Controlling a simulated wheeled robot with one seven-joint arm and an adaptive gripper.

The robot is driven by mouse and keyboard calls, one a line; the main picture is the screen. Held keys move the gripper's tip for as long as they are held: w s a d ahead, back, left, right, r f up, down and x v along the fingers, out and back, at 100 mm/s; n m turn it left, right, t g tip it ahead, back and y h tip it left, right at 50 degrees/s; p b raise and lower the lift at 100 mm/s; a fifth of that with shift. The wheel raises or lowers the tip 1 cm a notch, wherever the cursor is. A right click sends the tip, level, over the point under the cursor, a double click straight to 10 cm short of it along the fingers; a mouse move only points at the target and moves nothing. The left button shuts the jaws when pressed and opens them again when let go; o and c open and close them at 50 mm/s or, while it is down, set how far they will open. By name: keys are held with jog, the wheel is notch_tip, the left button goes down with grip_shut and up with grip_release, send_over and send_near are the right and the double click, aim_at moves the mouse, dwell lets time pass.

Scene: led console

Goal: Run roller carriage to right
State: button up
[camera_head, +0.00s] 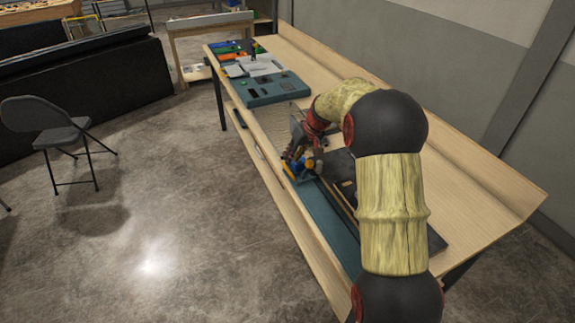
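A small blue and yellow part (295,171), which looks like the roller carriage, sits at the far left end of a long teal panel (330,225) on the wooden bench. My gripper (304,160) is right at this part, low over the bench. The fingers are small and dark, and they overlap the part in this view. I cannot tell whether they touch it or whether they are open or shut. My arm hides much of the area to the right, including part of a dark plate (345,170) beside the teal panel.
The long wooden bench (480,190) has a raised back ledge. A teal console (270,92) with dark slots and several coloured items stand toward its far end. A grey folding chair (48,120) stands on the floor at left. The floor in front of the bench is clear.

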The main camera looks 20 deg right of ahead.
jog(key=x, duration=0.5)
jog(key=shift+f+b, duration=0.2)
jog(key=shift+b, duration=0.15)
jog(key=c, duration=0.3)
grip_shut()
